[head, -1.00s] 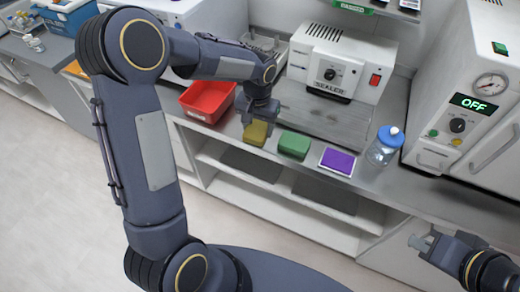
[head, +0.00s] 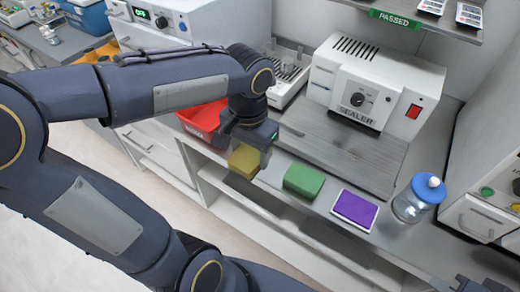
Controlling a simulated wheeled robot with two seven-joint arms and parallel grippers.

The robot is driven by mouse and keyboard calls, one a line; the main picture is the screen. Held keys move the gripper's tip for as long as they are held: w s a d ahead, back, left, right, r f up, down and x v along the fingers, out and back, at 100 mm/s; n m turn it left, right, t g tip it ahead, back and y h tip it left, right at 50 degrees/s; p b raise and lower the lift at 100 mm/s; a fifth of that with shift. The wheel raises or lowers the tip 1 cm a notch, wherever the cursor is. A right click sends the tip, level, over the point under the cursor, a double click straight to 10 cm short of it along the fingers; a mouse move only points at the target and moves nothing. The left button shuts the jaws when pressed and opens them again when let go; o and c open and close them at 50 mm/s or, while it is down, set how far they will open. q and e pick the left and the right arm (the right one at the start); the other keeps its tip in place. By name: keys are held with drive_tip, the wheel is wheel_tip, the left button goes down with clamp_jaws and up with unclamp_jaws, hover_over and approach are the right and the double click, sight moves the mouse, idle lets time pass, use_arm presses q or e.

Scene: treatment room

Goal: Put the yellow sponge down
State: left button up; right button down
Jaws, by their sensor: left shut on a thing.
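The yellow sponge (head: 243,162) hangs under my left gripper (head: 255,150), which is shut on it. The sponge is at the front edge of the grey counter (head: 273,176), left of the green sponge (head: 304,180). I cannot tell whether its underside touches the counter. The gripper covers part of its top and right side. Only a small dark piece of my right gripper (head: 462,285) shows at the bottom right edge; its fingers cannot be made out.
A red tray (head: 203,119) is behind and left of the sponge. A purple pad (head: 355,208) and a blue-lidded jar (head: 417,198) stand to the right. The white sealer (head: 372,85) stands behind, with a flat metal plate before it. Open shelves lie below the counter.

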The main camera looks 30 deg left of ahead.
use_arm(q)
drive_tip(key=w, duration=0.1)
drive_tip(key=w+a+f, duration=0.1)
drive_tip(key=w, duration=0.1)
drive_tip(key=w+f, duration=0.1)
drive_tip(key=shift+w+a+f, duration=0.15)
drive_tip(key=shift+a, duration=0.05)
drive_tip(key=w+f, duration=0.2)
drive_tip(key=w+a+f, duration=0.1)
drive_tip(key=w+f, duration=0.1)
drive_tip(key=f, duration=0.1)
drive_tip(key=shift+a+p, duration=0.1)
drive_tip(key=shift+p, duration=0.2)
drive_tip(key=shift+w+f, duration=0.1)
drive_tip(key=shift+f, duration=1.6)
drive_tip(key=shift+f, duration=0.1)
drive_tip(key=shift+f+b, duration=0.15)
drive_tip(key=shift+b, duration=0.15)
drive_tip(key=o, duration=1)
